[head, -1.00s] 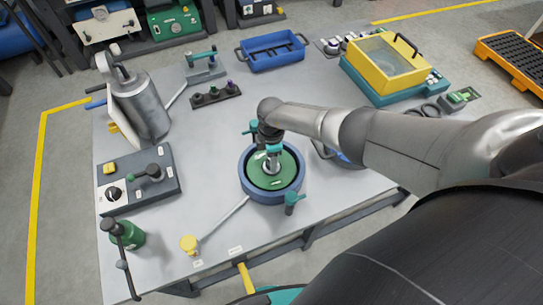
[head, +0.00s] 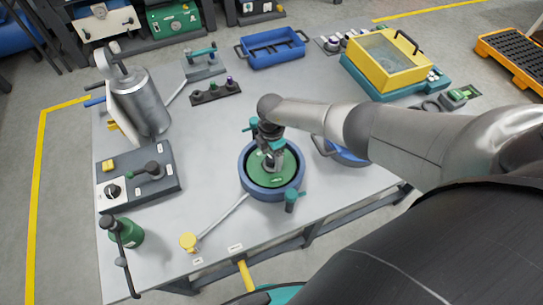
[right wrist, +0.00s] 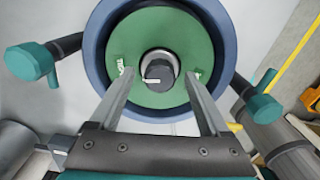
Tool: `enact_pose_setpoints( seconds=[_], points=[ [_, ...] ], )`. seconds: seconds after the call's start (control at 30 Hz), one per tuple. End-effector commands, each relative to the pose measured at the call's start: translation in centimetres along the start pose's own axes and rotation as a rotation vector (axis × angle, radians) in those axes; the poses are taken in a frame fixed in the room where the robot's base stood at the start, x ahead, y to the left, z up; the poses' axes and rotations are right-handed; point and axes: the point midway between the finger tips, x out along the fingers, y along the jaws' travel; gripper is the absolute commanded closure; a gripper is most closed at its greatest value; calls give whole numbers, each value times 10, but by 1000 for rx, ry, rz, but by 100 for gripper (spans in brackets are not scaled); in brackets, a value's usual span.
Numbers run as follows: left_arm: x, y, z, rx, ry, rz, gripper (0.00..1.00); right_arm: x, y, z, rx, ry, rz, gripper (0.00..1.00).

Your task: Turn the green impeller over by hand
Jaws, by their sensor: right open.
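The green impeller (head: 265,180) is a round green disc lying in a round blue housing (head: 272,195) on the table. In the right wrist view the impeller (right wrist: 190,40) shows its grey central hub (right wrist: 158,68) and small white marks. My right gripper (right wrist: 158,78) is open, its two fingers reaching over the disc on either side of the hub. I cannot tell whether the fingertips touch the disc. In the head view the right gripper (head: 271,160) hides part of the impeller from above. My left gripper is not in view.
Teal-handled clamps (head: 291,200) stick out around the housing. A control box (head: 140,187) and silver canister (head: 146,105) stand left. A blue pan (head: 345,155) sits under my right arm.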

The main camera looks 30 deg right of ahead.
Motion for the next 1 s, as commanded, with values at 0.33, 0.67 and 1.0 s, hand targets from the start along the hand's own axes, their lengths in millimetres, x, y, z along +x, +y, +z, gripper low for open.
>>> enact_pose_setpoints(
  seconds=[0.33,0.67,1.0],
  points=[
    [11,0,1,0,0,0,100,1,1,0,-447,0,1,20],
    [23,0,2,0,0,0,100,1,1,1,-874,-1,1,20],
    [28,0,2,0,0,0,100,0,0,0,-1090,0,0,20]
  ],
)
